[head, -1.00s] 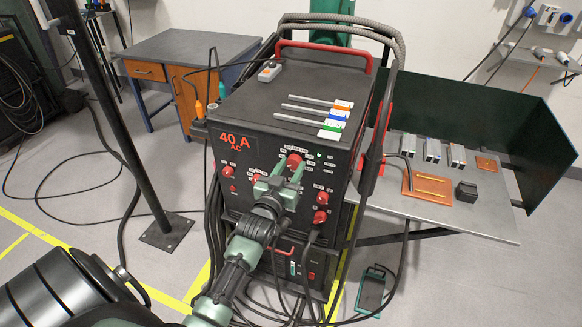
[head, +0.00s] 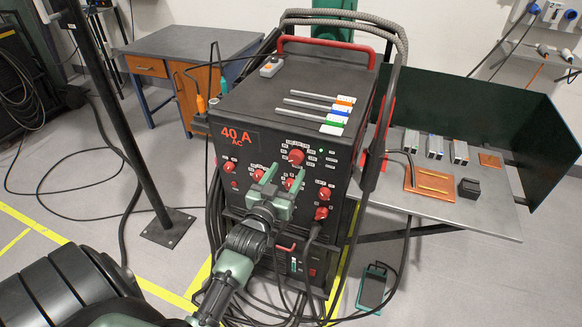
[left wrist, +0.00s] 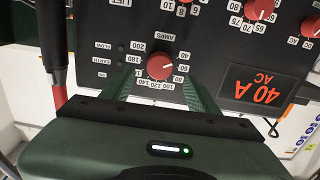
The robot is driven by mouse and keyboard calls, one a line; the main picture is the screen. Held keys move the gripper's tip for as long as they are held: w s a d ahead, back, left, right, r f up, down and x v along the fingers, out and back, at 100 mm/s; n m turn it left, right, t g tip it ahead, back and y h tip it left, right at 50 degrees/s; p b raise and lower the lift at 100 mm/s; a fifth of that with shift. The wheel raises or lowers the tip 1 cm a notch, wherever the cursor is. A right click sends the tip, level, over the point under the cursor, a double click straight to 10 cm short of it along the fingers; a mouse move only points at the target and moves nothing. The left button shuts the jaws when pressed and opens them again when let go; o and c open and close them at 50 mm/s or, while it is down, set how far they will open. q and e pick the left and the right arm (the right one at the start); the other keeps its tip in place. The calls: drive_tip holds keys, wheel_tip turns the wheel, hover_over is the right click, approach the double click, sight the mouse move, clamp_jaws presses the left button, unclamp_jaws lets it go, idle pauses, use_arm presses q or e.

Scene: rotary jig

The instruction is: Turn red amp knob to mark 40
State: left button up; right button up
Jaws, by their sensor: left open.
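The red amp knob (head: 296,157) is on the black machine's front panel, below its top edge. In the left wrist view the amp knob (left wrist: 160,66) shows upside down inside its ring of numbers, with its white pointer mark by 40. The red display (head: 238,137) reads 40 A AC; it also shows in the left wrist view (left wrist: 258,91). My left gripper (head: 285,171) is open and empty, its fingertips below the knob in the head view and apart from it. In the left wrist view the green fingers (left wrist: 160,82) frame the knob. My right gripper is not in view.
Other red knobs crowd the panel, including one at the left (head: 228,168) and one at the lower right (head: 321,213). Marked rods (head: 318,111) and a grey control box (head: 271,68) lie on the machine's top. Cables hang in front; a foot pedal (head: 372,287) is on the floor.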

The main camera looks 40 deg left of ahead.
use_arm(q)
drive_tip(key=v, duration=0.2)
drive_tip(key=shift+s+d, duration=0.1)
drive_tip(key=shift+s, duration=0.3)
drive_tip(key=s+d+f+m+g+h, duration=0.1)
drive_tip(key=s+d+f+g, duration=0.15)
drive_tip(key=f, duration=0.95)
drive_tip(key=s+d+f+g+h, duration=0.15)
drive_tip(key=d+f, duration=0.25)
drive_tip(key=f, duration=0.7)
drive_tip(key=s+d+f+m+g+h, duration=0.1)
drive_tip(key=s+d+f+g, duration=0.1)
drive_tip(key=s+f, duration=0.45)
drive_tip(key=s+d+f+m+g+h, duration=0.1)
drive_tip(key=s+d+f+g, duration=0.2)
drive_tip(key=f, duration=0.6)
drive_tip(key=s+f+g, duration=0.2)
drive_tip(key=s+f, duration=0.3)
drive_tip(key=s, duration=0.5)
drive_tip(key=s+f+m+g, duration=0.1)
drive_tip(key=s+f+g, duration=0.2)
drive_tip(key=s, duration=0.7)
drive_tip(key=s+d+f+m+g, duration=0.1)
drive_tip(key=s+f+g, duration=0.1)
drive_tip(key=s+f, duration=0.5)
drive_tip(key=s, duration=0.4)
drive_tip(key=shift+f, duration=0.25)
